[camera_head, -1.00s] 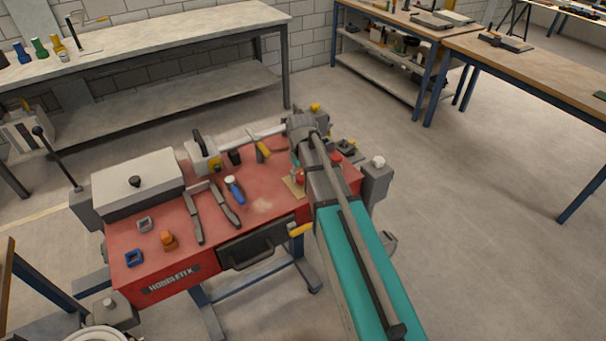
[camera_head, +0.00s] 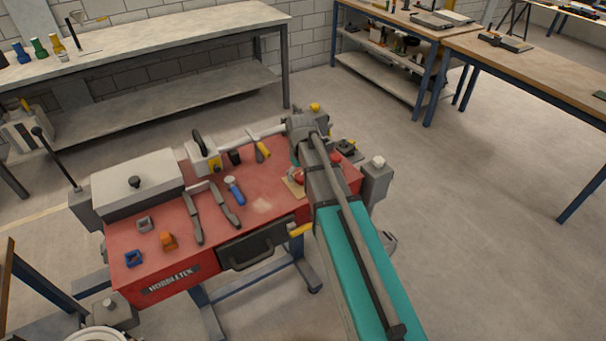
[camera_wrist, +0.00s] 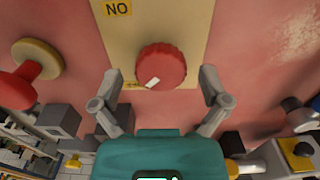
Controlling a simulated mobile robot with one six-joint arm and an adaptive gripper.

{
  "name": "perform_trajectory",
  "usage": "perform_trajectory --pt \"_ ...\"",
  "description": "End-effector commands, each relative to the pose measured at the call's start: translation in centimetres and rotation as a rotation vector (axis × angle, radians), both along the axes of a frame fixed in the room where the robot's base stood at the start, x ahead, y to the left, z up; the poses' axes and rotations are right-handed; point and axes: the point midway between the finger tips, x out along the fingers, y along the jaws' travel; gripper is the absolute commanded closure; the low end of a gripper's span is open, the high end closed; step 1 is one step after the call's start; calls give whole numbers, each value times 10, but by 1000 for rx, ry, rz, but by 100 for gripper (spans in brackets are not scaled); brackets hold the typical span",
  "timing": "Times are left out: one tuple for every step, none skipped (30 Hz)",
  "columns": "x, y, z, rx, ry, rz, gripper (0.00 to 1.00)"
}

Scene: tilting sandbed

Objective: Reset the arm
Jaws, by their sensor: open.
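My gripper (camera_wrist: 160,76) is open, its two fingers to the left and right of a round red knob (camera_wrist: 161,65) with a white mark. Gaps show between the fingers and the knob. The knob sits on a beige plate (camera_wrist: 190,20) marked "NO". In the head view the plate (camera_head: 291,187) lies on the red machine top (camera_head: 270,178), near its right end. My teal and grey arm (camera_head: 350,240) reaches over that end from the bottom and mostly hides the gripper there.
A red mushroom button (camera_wrist: 30,82) stands left of the gripper in the wrist view. Pliers (camera_head: 195,215), a blue-handled tool (camera_head: 235,190) and an orange part (camera_head: 168,241) lie on the machine top. A grey box (camera_head: 137,185) is at its left. Floor is clear to the right.

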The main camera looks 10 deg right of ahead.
Motion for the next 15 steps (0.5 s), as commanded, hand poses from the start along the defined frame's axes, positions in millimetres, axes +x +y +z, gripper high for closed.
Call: perform_trajectory --pt "0 0 0 0 0 0 4" --pt "0 0 0 0 0 0 4" --pt "-1 0 0 0 0 -1 4" --pt "-3 0 0 0 0 -3 4" --pt "-5 0 0 0 0 -7 4" --pt "-10 0 1 0 0 -14 4" --pt "-14 -1 1 0 1 -21 4" --pt "-20 -1 2 0 1 -30 4" --pt "-29 -1 2 0 1 -46 4" --pt "-37 -2 3 0 1 -59 4" --pt "-45 -2 4 0 1 -74 4" --pt "-57 -3 5 0 1 -97 4" --pt "-67 -3 5 0 1 -116 4" --pt "-77 -4 6 0 1 -135 4" --pt "-91 -4 7 0 1 -162 4"
